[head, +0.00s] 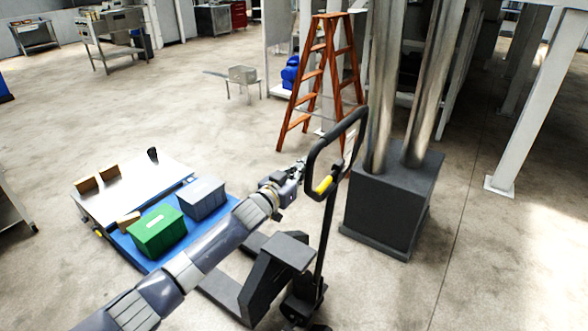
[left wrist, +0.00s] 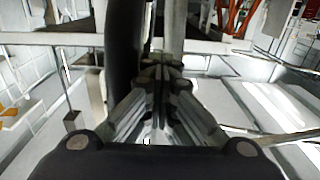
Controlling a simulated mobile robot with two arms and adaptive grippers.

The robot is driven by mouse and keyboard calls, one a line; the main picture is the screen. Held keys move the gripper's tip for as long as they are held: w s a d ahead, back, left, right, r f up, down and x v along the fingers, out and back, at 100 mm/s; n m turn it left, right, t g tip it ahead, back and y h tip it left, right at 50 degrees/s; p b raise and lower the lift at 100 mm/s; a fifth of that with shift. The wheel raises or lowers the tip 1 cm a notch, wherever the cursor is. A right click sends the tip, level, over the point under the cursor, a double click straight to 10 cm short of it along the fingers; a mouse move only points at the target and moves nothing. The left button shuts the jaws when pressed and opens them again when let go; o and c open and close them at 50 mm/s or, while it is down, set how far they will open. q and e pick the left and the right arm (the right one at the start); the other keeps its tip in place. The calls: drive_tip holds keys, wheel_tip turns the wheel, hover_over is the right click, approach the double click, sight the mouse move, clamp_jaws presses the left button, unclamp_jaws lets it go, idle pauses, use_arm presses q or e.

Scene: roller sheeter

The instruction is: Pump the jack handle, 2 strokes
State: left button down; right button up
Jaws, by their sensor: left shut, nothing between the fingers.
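The jack handle (head: 325,235) is a black shaft topped by a loop with a yellow grip (head: 323,186). It stands nearly upright, leaning slightly, on the dark pallet jack (head: 302,298) at the lower middle. My left gripper (head: 301,166) is at the left side of the loop, shut and empty. In the left wrist view its closed fingers (left wrist: 161,72) point away, and a black bar of the handle (left wrist: 124,60) runs upright just left of them. Whether they touch the bar I cannot tell. My right gripper is in neither view.
A blue platform (head: 140,258) with a green box (head: 158,232) and a grey box (head: 202,198) lies left of the jack. A dark block (head: 390,205) with metal posts stands right. An orange stepladder (head: 311,80) is behind. Floor at the right is clear.

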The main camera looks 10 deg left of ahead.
use_arm(q)
drive_tip(key=shift+d, duration=0.15)
drive_tip(key=d, duration=0.1)
drive_tip(key=s+d, duration=0.1)
drive_tip(key=d, duration=0.1)
drive_tip(key=s+d, duration=0.1)
drive_tip(key=d, duration=0.1)
drive_tip(key=shift+d, duration=0.25)
drive_tip(key=shift+f, duration=0.15)
drive_tip(key=d, duration=0.1)
drive_tip(key=s+d, duration=0.1)
drive_tip(key=d, duration=0.1)
drive_tip(key=s+d+f, duration=0.1)
drive_tip(key=d, duration=0.1)
drive_tip(key=shift+d, duration=0.15)
